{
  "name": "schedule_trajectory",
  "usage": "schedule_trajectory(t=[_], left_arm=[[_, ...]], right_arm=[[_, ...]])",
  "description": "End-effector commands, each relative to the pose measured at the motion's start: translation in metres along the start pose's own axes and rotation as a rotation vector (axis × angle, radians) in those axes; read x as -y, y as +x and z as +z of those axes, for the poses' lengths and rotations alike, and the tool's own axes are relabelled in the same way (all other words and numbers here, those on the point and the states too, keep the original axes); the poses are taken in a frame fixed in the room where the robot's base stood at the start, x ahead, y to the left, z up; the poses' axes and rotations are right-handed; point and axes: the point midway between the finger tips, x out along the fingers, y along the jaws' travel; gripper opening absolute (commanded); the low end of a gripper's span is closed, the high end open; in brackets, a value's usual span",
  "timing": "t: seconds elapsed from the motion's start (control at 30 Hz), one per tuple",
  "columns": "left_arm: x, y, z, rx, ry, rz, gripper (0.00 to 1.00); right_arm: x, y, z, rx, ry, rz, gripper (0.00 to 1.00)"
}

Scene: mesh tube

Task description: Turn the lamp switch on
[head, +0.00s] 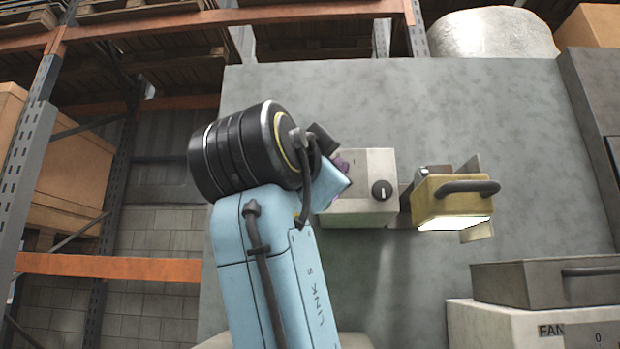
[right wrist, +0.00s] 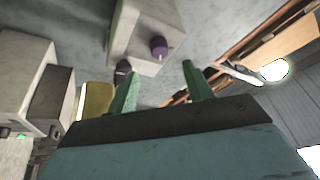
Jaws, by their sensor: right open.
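A pale switch box (head: 360,163) is on the grey panel, partly hidden behind my blue arm. It carries a round black knob (head: 381,190) with a light mark standing vertical, and a purple knob (head: 342,163) mostly covered by my wrist. To its right is a yellow lamp (head: 452,201) whose underside glows white. In the right wrist view, my right gripper (right wrist: 158,66) is open and empty, its green fingers pointing toward the box, with the purple knob (right wrist: 158,47) in line with the gap between them and apart from both. The black knob (right wrist: 122,70) shows by the left fingertip. My left gripper is out of view.
A grey drawer-like box (head: 545,283) with a handle sits on a pale unit (head: 500,325) marked FAN at lower right. The grey panel (head: 530,130) is bare around the lamp. Warehouse racking (head: 110,265) with cartons stands at left.

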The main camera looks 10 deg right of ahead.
Motion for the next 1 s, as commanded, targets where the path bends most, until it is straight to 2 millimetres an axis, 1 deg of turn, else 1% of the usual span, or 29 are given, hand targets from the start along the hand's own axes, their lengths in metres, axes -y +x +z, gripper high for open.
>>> schedule_trajectory(t=[0.03,0.1,0.2,0.3,0.47,1.0], left_arm=[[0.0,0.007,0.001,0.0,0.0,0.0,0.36],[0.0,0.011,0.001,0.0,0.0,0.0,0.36],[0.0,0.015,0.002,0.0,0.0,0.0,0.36],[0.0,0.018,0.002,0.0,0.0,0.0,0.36],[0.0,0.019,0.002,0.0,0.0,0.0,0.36],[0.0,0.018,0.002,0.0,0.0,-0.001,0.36]], right_arm=[[-0.002,-0.013,0.001,-0.002,0.001,-0.003,0.51],[-0.001,-0.026,0.001,-0.003,0.002,-0.003,0.51],[-0.001,-0.041,0.0,-0.002,0.001,-0.001,0.51],[0.0,-0.05,0.0,-0.002,0.001,-0.001,0.51],[0.0,-0.056,-0.001,-0.001,0.001,0.0,0.51],[0.0,-0.056,0.0,0.0,0.001,0.0,0.51]])
